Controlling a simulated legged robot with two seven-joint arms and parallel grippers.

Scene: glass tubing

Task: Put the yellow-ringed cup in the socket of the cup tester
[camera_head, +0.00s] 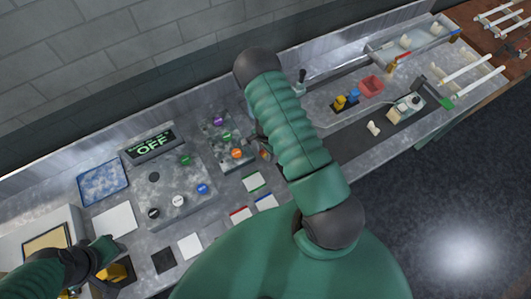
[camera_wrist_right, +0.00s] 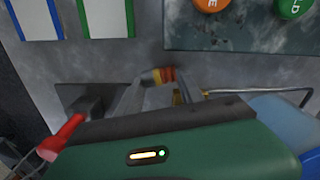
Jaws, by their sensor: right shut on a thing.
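My right gripper (camera_wrist_right: 160,84) is shut on a small piece with a yellow band and a red-orange band, which looks like the yellow-ringed cup (camera_wrist_right: 152,77). It is over the grey bench, just in front of a panel with an orange and a green button. In the head view my right arm hides most of this gripper. My left gripper (camera_head: 102,262) is at the lower left, beside a yellow object (camera_head: 119,272); its jaws are not clear. I cannot tell which device is the cup tester, and no socket is clearly visible.
A button panel (camera_head: 212,161) stands left of my right arm. A display reading OFF (camera_head: 150,146) stands behind another panel with several buttons (camera_head: 152,197). Cards with green (camera_wrist_right: 105,17) and blue edges lie nearby.

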